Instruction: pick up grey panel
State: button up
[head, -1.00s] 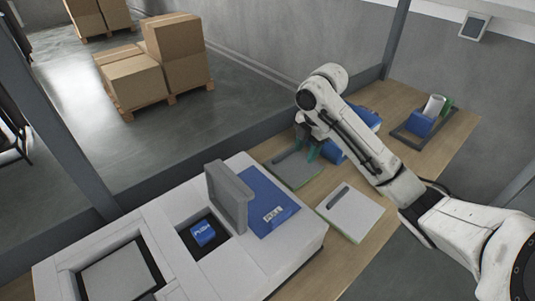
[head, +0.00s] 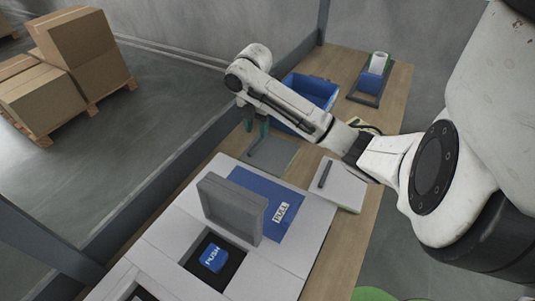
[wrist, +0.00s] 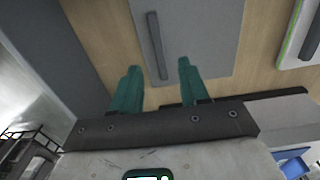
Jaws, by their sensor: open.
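The grey panel (head: 278,155) lies flat on the wooden table and has a dark bar handle (head: 254,145) along its left side. My gripper (head: 256,125) is open and empty near the panel's far left edge. In the wrist view, the panel (wrist: 205,45) lies beyond my green fingertips (wrist: 158,68). The handle (wrist: 157,45) lines up between the two fingers, with its near end between the tips in the picture. I cannot tell the height of the fingers above the panel.
A white panel with a handle (head: 345,187) lies to the right. A blue bin (head: 312,90) and a dark rack (head: 372,85) stand farther back. A white console with an upright grey lid (head: 231,208), a blue PUSH button (head: 213,258) and a blue PULL plate (head: 262,203) is in front.

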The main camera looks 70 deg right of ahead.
aim_at(257, 143)
jog(key=shift+d+f+p, duration=0.15)
jog(key=shift+f+p, duration=0.45)
jog(key=shift+f, duration=2.25)
grip_shut()
